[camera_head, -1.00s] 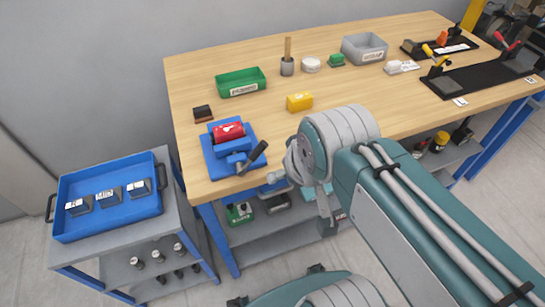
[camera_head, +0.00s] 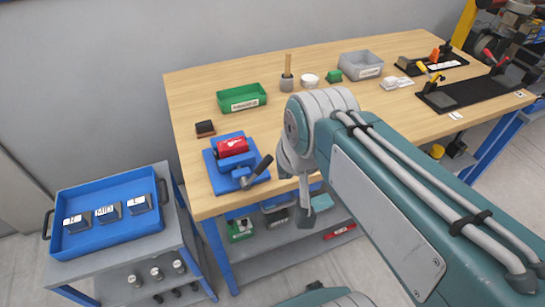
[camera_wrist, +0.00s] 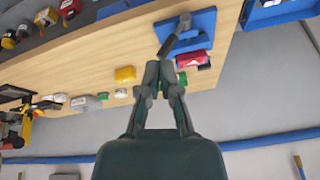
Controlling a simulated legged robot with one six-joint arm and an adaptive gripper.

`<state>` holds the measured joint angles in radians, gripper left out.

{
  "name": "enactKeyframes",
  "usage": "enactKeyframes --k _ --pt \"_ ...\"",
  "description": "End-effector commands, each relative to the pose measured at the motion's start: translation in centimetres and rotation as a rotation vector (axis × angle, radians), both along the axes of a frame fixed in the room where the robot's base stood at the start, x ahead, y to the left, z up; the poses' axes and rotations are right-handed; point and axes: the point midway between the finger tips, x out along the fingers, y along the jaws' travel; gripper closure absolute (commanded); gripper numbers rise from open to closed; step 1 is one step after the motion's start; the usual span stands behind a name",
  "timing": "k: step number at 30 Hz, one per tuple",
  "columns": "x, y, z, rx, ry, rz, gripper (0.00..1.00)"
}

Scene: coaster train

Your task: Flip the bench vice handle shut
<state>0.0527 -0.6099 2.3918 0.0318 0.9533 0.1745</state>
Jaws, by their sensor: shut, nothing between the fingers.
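The blue bench vice (camera_head: 222,180) stands at the table's front left corner with a red part (camera_head: 232,146) in its jaws. Its dark handle (camera_head: 263,166) sticks out at a slant toward the right, from a grey metal pivot. In the wrist view the vice (camera_wrist: 205,22) is at the top, and the handle (camera_wrist: 168,44) points down toward my fingertips. My gripper (camera_wrist: 160,66) is shut and empty, its fingertips close to the handle's end in the picture. I cannot tell whether they touch. In the head view my arm hides much of the gripper.
A green bin (camera_head: 242,104), a dark brush-like block (camera_head: 205,128) and a grey bin (camera_head: 361,72) stand on the wooden table. A yellow block (camera_wrist: 125,73) lies near the vice. A blue tray (camera_head: 75,240) with labelled blocks is on the cart at left.

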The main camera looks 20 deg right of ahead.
Motion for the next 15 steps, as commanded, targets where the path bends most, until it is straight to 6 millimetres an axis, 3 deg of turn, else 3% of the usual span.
enactKeyframes --k 15 --pt "9.2 -5.2 -0.4 0.284 0.255 -0.69 1.0"
